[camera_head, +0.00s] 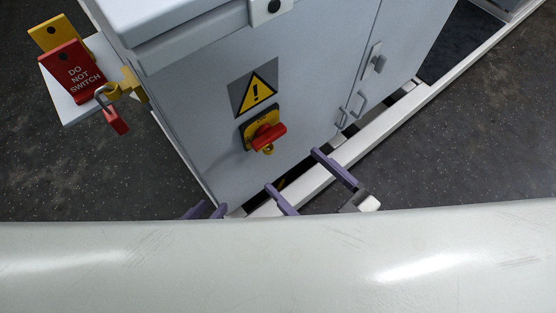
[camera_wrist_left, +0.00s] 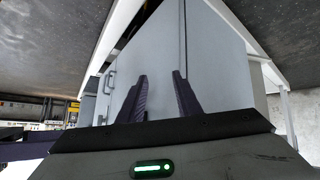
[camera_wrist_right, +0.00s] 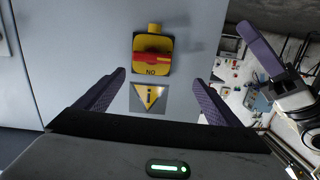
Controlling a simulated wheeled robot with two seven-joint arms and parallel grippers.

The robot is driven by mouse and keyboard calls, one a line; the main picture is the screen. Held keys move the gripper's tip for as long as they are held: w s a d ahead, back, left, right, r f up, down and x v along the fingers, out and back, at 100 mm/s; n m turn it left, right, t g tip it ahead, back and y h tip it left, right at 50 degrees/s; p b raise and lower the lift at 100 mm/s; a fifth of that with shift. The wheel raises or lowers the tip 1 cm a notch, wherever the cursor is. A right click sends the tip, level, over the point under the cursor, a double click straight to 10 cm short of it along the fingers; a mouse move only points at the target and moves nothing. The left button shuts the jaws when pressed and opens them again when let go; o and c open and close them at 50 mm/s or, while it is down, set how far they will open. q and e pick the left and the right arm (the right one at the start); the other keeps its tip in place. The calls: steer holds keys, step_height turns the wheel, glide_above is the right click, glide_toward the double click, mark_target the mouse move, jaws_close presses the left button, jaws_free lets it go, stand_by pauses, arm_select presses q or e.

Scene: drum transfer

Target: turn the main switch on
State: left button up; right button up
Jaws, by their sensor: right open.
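The main switch has a red handle (camera_head: 268,136) on a yellow plate (camera_head: 249,130) on the grey cabinet's front. In the right wrist view the red handle (camera_wrist_right: 152,57) lies horizontally across the plate, with upside-down "ON" lettering beneath it. My right gripper (camera_head: 300,175) is open and empty, its fingers below the switch in the head view. In its wrist view the switch is beyond and between the fingertips, apart from them. My left gripper (camera_head: 207,208) is open and empty by the cabinet's lower corner, partly hidden behind my white body. Its wrist view shows fingers (camera_wrist_left: 159,75) facing the cabinet.
A warning triangle (camera_head: 256,91) is above the switch. A white shelf (camera_head: 62,98) at left holds a red "DO NOT SWITCH" sign (camera_head: 72,68) and a yellow hasp (camera_head: 128,86); a red padlock (camera_head: 116,121) is beside them. Metal handles (camera_head: 357,102) stick out further right.

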mark_target(272, 141)
steer(key=shift+t, duration=0.5)
steer(key=w+a+b, duration=0.1)
steer(key=w, duration=0.1)
steer(key=w+a+f+b, duration=0.1)
steer(key=w, duration=0.2)
steer(key=w+a+f+b, duration=0.1)
steer(key=w+a, duration=0.1)
steer(key=w, duration=0.1)
steer(key=shift+w+a+f, duration=0.1)
steer(key=shift+w, duration=0.1)
steer(key=c, duration=1)
steer(key=shift+c, duration=0.2)
